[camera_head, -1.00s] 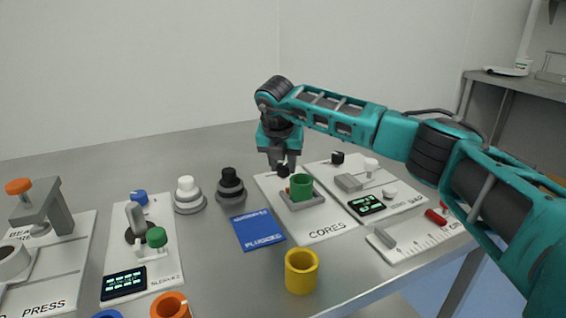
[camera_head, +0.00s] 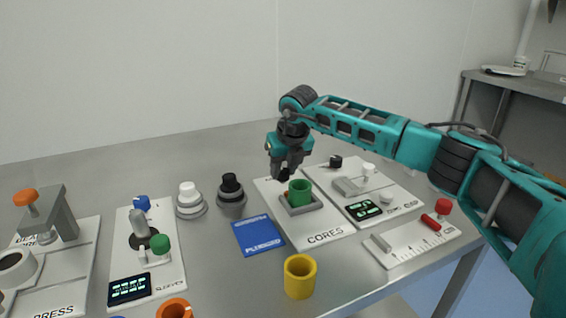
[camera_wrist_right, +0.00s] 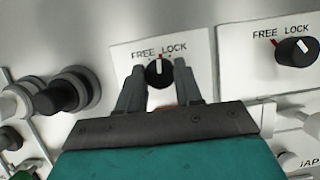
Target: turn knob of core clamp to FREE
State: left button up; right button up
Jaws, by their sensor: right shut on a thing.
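The core clamp knob (camera_wrist_right: 158,72) is a black dial with a white line on the CORES board (camera_head: 327,237), below the printed words FREE and LOCK. Its white line points nearly straight up in the right wrist view, between the two words. My right gripper (camera_wrist_right: 159,84) has one finger on each side of the knob and is shut on it. In the head view my right gripper (camera_head: 284,172) is at the back of the board, behind the green core (camera_head: 300,189), and largely hides the knob. My left gripper is not in view.
The green core sits in a grey square holder (camera_head: 302,208) close in front of the gripper. A second black knob (camera_wrist_right: 298,52) marked FREE and LOCK is on the board to the right. Black and white stepped pieces stand left.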

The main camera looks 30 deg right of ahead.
jog(key=n+y+p, duration=0.1)
jog(key=n, duration=0.1)
jog(key=n+p, duration=0.1)
jog(key=n, duration=0.1)
jog(key=shift+d+r+n+y, duration=0.1)
jog(key=shift+d+n+y, duration=0.05)
jog(key=shift+n+y, duration=0.2)
jog(key=shift+d+n+g+y+p, duration=0.1)
jog(key=shift+n+g+y+p, duration=0.45)
jog(key=shift+n, duration=1.6)
jog(key=o, duration=1)
jog(key=shift+o, duration=0.2)
jog(key=p+v, duration=0.1)
jog(key=v, duration=1.1)
jog(key=shift+d+r, duration=0.3)
jog(key=shift+r, duration=0.05)
